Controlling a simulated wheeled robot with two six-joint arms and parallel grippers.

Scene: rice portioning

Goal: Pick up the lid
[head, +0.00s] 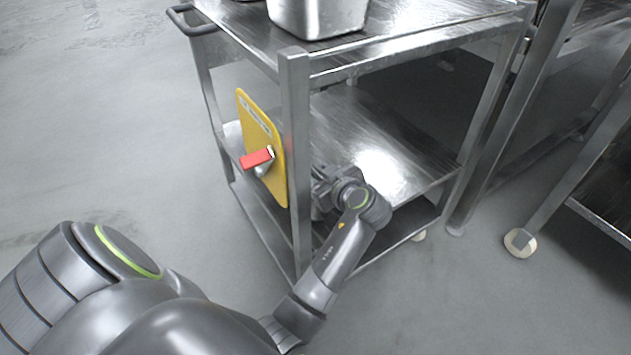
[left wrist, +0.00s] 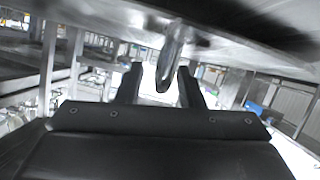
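I cannot make out a lid for sure in either view. My left gripper (head: 324,190) is at the side of the metal cart, by the middle shelf, partly hidden behind the corner post and my own wrist. In the left wrist view the two dark fingers of the left gripper (left wrist: 159,82) stand apart. A shiny, rounded metal piece (left wrist: 168,60) hangs from a metal surface (left wrist: 230,45) above and shows between the fingers. I cannot tell whether it touches them or is part of a lid. My right gripper is not in view.
The metal cart (head: 294,130) carries a steel container (head: 318,18) on its top shelf. Another metal rack (head: 545,110) stands at the right. The floor at the left is clear.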

